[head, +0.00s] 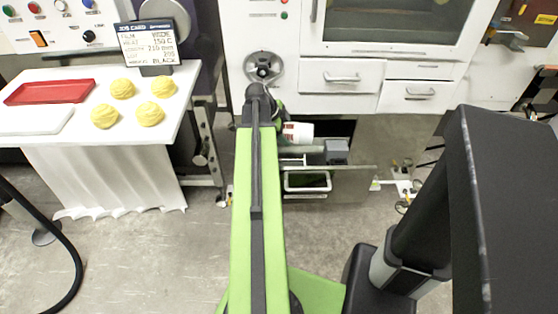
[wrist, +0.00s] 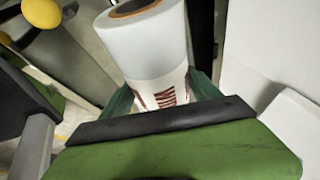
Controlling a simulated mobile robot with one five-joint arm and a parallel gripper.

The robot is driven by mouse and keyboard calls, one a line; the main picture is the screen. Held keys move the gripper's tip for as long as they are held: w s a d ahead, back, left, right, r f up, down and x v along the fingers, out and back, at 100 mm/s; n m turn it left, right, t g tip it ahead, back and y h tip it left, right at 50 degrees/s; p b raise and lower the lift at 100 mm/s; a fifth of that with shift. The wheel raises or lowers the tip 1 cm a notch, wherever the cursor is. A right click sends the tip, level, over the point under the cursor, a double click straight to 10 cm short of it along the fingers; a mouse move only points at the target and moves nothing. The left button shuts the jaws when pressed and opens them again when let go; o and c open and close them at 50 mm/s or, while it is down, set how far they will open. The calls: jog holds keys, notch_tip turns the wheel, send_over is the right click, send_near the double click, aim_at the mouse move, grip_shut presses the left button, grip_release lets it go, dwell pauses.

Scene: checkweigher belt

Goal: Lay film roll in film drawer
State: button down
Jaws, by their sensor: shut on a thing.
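The film roll (wrist: 146,45) is a white cylinder with a brown core end and dark red print. In the wrist view it stands out from my gripper (wrist: 160,95), which is shut on it. In the head view the film roll (head: 298,132) shows just right of my arm's end, and my gripper (head: 280,127) is mostly hidden by the arm. The film drawer (head: 345,183) is pulled open below the roll, with a pale handle on its front. A grey block shows inside it. The roll appears above the drawer's left part; the height between them is unclear.
A white table (head: 90,137) at left holds a red tray (head: 50,91), a white tray (head: 22,120) and several yellow balls (head: 122,88). A job card (head: 148,43) stands behind. Closed white drawers (head: 326,78) sit above the opening. Floor is clear in front of the open drawer.

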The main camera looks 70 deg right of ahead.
jog(key=w+d+f+n+h+b, duration=0.1)
jog(key=w+d+f+b, duration=0.1)
jog(key=w+f+b, duration=0.2)
notch_tip(320, 180, down, 5)
jog(key=shift+d+r+b, duration=0.15)
jog(key=shift+d+b, duration=0.2)
jog(key=shift+b, duration=0.8)
